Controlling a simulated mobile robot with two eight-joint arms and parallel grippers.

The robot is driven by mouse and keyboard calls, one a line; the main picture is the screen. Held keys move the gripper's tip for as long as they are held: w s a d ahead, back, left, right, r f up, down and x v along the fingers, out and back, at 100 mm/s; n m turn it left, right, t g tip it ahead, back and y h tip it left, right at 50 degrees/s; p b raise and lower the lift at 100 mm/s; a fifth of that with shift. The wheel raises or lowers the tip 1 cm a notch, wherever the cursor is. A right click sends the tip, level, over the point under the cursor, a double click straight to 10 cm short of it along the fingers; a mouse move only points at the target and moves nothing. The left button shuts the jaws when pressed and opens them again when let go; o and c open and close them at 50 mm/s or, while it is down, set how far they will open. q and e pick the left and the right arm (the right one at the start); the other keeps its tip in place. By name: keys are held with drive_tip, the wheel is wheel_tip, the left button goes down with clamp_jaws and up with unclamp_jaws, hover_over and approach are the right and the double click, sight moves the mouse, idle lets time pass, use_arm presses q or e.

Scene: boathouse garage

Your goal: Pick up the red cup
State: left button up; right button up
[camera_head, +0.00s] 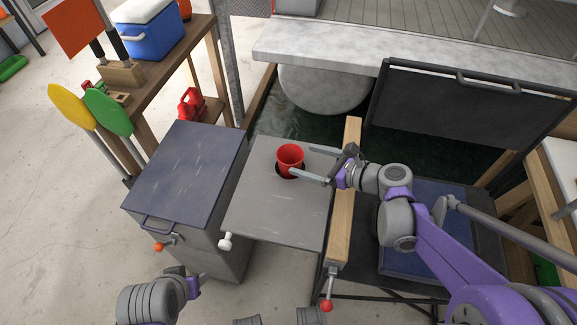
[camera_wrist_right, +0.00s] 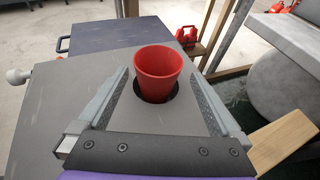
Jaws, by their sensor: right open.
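The red cup (camera_head: 290,158) stands upright on the grey side table (camera_head: 262,212), seated in or over a dark round hole. My right gripper (camera_head: 305,162) comes in from the right and is open, with one finger on each side of the cup. In the right wrist view the cup (camera_wrist_right: 158,72) is between the two open fingers (camera_wrist_right: 160,100), near their tips, with a visible gap on both sides. My left gripper (camera_head: 195,287) shows only partly at the lower left, and its fingers are not clear.
A wooden rail (camera_head: 344,205) runs along the table's right edge below my right wrist. A dark blue cabinet lid (camera_head: 188,168) adjoins the table on the left. A raised black lid (camera_head: 470,110) stands behind my right arm. White and red knobs sit along the front.

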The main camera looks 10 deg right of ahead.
sight(281, 152)
drive_tip(key=x, duration=0.6)
drive_tip(key=shift+a+r+b, duration=0.15)
drive_tip(key=shift+r+b, duration=0.1)
drive_tip(key=shift+b, duration=0.15)
drive_tip(key=c, duration=1.6)
